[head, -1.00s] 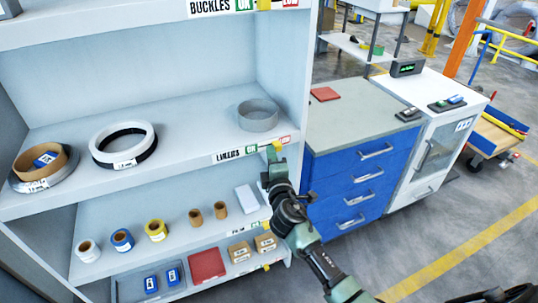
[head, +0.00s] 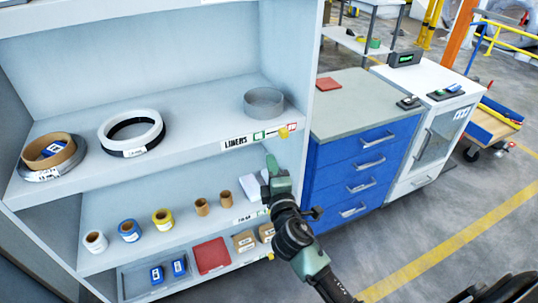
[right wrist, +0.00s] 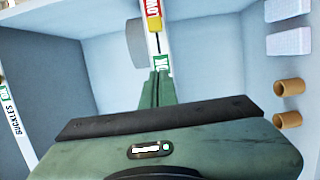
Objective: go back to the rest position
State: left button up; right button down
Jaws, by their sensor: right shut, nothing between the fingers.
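My right gripper (head: 272,166) is in front of the shelf unit, just below the front edge of the liner shelf (head: 190,157). Its fingers are together and hold nothing. The shelf edge carries a "LINERS" label with green and red fields (head: 258,135) and a yellow marker (head: 283,132) at the red end. In the right wrist view the closed fingertips (right wrist: 158,74) point at the green field (right wrist: 162,65); the red field (right wrist: 153,10) lies beyond. I cannot tell the exact gap to the label. My left gripper is not in view.
A grey ring (head: 264,102), a white-and-black ring (head: 131,133) and a brown roll (head: 52,151) sit on the liner shelf. Tape rolls and boxes fill the lower shelves. A blue drawer cabinet (head: 362,165) stands right of the shelf. Open floor (head: 440,235) lies at the right.

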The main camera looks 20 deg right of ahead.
jog(key=shift+s, duration=0.65)
jog(key=s+f+m+g+y, duration=0.1)
jog(key=s+f+m+g, duration=0.2)
jog(key=f, duration=0.9)
jog(key=s+a+f+g+y, duration=0.1)
jog(key=s+f+g, duration=0.35)
jog(key=f, duration=0.85)
jog(key=s+f+m+g+y, duration=0.15)
jog(key=s+f, duration=0.35)
jog(key=f, duration=0.7)
jog(key=s+f+m+g, duration=0.2)
jog(key=s+f, duration=0.4)
jog(key=s, duration=0.6)
jog(key=s+f+m+g, duration=0.3)
jog(key=s+f, duration=0.4)
jog(key=s, duration=0.6)
jog(key=s+d+f+m+g, duration=0.1)
jog(key=s+f+m+g, duration=0.1)
jog(key=s+f, duration=0.5)
jog(key=s+m, duration=0.1)
jog(key=s, duration=0.4)
jog(key=shift+s+f+m+g, duration=0.2)
jog(key=shift+m+g, duration=0.1)
jog(key=shift+m, duration=0.05)
